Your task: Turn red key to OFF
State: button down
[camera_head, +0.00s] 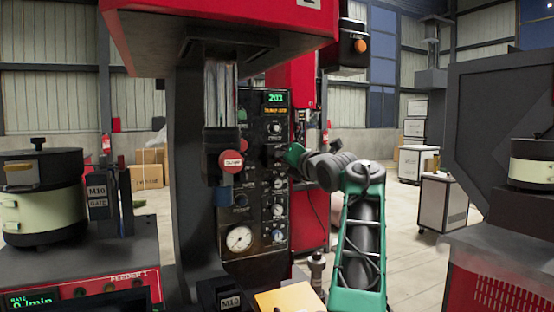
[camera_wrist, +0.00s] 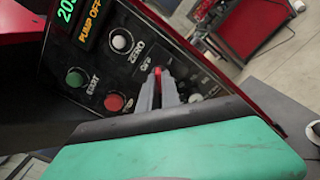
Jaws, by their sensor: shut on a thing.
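The red key (camera_wrist: 157,76) sits on the black control panel (camera_wrist: 62,92) in the wrist view, just beside the OFF label. My gripper (camera_wrist: 163,86) has its grey fingers closed on both sides of the key; only a thin red strip shows between them. The key's exact angle is hard to tell. The panel's display (camera_wrist: 68,20) reads "PUMP OFF" in orange below green digits. In the head view, my gripper (camera_head: 281,154) reaches the panel (camera_head: 255,205) from the right, and the key is hidden there.
A ZERO knob (camera_wrist: 121,40), a green START button (camera_wrist: 75,78) and a red button (camera_wrist: 115,102) are close by. A feeder bowl (camera_head: 40,200) stands left.

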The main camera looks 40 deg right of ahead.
jog(key=shift+f, duration=0.1)
jog(key=shift+n+b, duration=1.2)
jog(key=shift+n, duration=1.3)
jog(key=n+b, duration=0.1)
jog(key=n, duration=0.2)
jog(key=shift+n, duration=0.4)
jog(key=c, duration=1.5)
grip_release()
